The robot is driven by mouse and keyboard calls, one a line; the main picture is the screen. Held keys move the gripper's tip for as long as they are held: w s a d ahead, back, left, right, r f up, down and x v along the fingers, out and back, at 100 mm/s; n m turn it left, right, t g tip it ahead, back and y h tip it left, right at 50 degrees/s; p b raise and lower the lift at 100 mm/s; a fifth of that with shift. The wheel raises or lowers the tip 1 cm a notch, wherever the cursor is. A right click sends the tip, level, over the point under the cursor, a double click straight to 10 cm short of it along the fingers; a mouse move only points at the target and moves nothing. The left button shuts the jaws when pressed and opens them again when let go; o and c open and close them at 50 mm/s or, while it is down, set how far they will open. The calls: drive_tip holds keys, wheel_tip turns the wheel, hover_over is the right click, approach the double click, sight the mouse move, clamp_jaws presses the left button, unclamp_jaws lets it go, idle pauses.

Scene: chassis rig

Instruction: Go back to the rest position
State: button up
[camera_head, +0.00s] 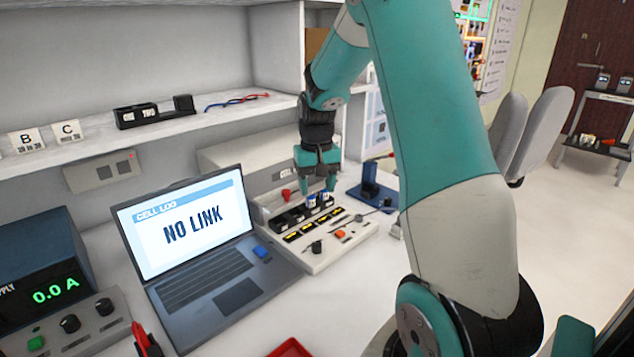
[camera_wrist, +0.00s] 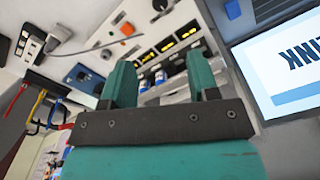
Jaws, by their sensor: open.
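My gripper (camera_head: 318,182) is at the end of my teal arm, pointing down over the chassis rig (camera_head: 358,232) on the bench. Its two teal fingers are apart, and they also show in the wrist view (camera_wrist: 160,85). Two small blue-and-white cells (camera_head: 318,200) sit in the rig's black holder, just below and between the fingertips. In the wrist view the cells (camera_wrist: 151,80) show beyond the fingers. I cannot tell whether the fingers touch them.
A laptop (camera_head: 195,235) reading "NO LINK" stands left of the rig. A power supply (camera_head: 45,270) is at the far left. A shelf (camera_head: 150,130) runs behind. A blue stand (camera_head: 371,185) is right of the rig. A red tray (camera_head: 290,348) is at the front edge.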

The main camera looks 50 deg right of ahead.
drive_tip(key=shift+r, duration=0.35)
idle(0.3)
drive_tip(key=s+a+r+n+t+y+p, duration=0.1)
drive_tip(key=s+a+r+n, duration=0.2)
drive_tip(key=a, duration=0.6)
drive_tip(key=s+a+r+n+y+p, duration=0.1)
drive_tip(key=a+r+n, duration=0.25)
drive_tip(key=a, duration=0.65)
drive_tip(key=s+a+r+n+y, duration=0.1)
drive_tip(key=s+a+r+n, duration=0.1)
drive_tip(key=s+a, duration=0.5)
drive_tip(key=s+a+r+n+g+y, duration=0.1)
drive_tip(key=s+a+r+n, duration=0.1)
drive_tip(key=s+a+n, duration=0.3)
drive_tip(key=s+a, duration=0.3)
drive_tip(key=s, duration=0.2)
drive_tip(key=shift+s+r+p, duration=0.15)
drive_tip(key=shift+r+p, duration=0.15)
drive_tip(key=shift+p, duration=0.05)
